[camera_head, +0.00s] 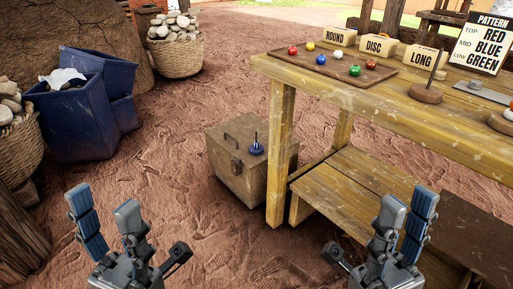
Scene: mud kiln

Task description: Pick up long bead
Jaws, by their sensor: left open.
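Several small coloured beads lie on a brown tray (300,60) on the wooden table: a red bead (292,50), a yellow bead (310,46), a blue bead (321,59), a green bead (354,70) and others. I cannot tell from here which of them is long. A box labelled LONG (424,57) stands behind them, beside the DISC box (377,47) and ROUND box (339,37). My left gripper (103,203) is open and empty above the ground, far from the table top. My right gripper (408,203) is open and empty in front of the table's lower shelf.
An upright rod on a round wooden base (427,93) and a pattern sign (486,42) stand on the table (375,107). Blue bins (82,118) and stone baskets are at left.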

